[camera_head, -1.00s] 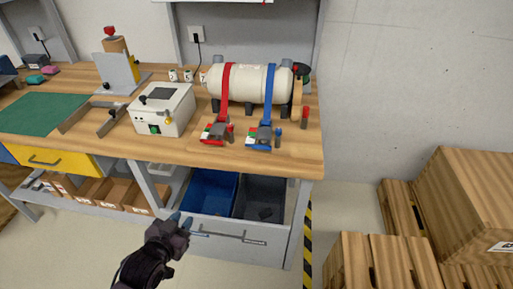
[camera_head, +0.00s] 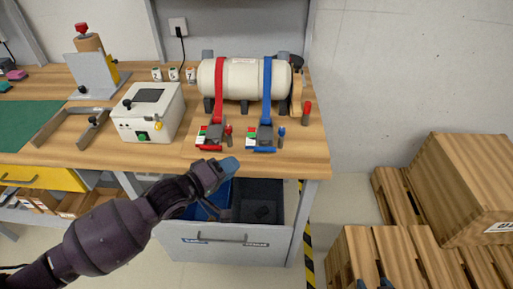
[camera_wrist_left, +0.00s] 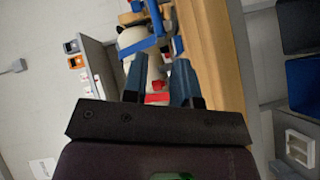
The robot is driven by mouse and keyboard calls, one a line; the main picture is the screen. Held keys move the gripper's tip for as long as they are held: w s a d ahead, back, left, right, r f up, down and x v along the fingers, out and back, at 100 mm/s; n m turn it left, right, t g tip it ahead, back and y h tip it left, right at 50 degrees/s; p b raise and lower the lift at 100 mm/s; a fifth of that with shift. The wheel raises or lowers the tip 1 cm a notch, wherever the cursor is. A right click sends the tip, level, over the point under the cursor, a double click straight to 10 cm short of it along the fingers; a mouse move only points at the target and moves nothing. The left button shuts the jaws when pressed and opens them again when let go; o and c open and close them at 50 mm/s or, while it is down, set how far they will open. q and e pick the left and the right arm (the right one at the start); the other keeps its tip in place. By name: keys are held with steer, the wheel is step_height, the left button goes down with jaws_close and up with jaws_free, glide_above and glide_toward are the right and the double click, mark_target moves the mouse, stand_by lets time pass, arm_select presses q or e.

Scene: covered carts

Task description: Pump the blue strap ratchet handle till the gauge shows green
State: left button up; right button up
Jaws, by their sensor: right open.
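The blue strap (camera_head: 267,90) runs over a white tank (camera_head: 232,78) on the bench, down to its ratchet (camera_head: 265,135) with a blue handle (camera_head: 262,149) near the front edge. A small red, white and green gauge (camera_head: 251,138) sits at the ratchet's left; its reading is too small to tell. My left gripper (camera_head: 226,167) is at the bench's front edge, left of and nearer than the blue ratchet. In the left wrist view it is open and empty (camera_wrist_left: 158,78), with the blue strap (camera_wrist_left: 152,30) beyond. My right gripper (camera_head: 372,283) barely shows at the bottom edge, open.
A red strap (camera_head: 219,90) with its own ratchet (camera_head: 212,133) stands just left of the blue one. A white box (camera_head: 147,112) is further left. Below the bench, an open drawer (camera_head: 225,253) holds bins. Wooden crates (camera_head: 465,185) stand at right.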

mark_target(263, 150)
arm_select(q)
steer(key=w+d+n, duration=0.2)
steer(key=w+d+f+n, duration=0.1)
steer(key=w+d+n, duration=0.1)
steer(key=w+d, duration=0.1)
steer(key=w+d+n, duration=0.1)
steer(key=w+d, duration=0.1)
steer(key=shift+w+d+f+n+b, duration=0.15)
steer(key=shift+w+d+n+b, duration=0.1)
steer(key=shift+d+n+b, duration=0.15)
stand_by(0.4)
jaws_close()
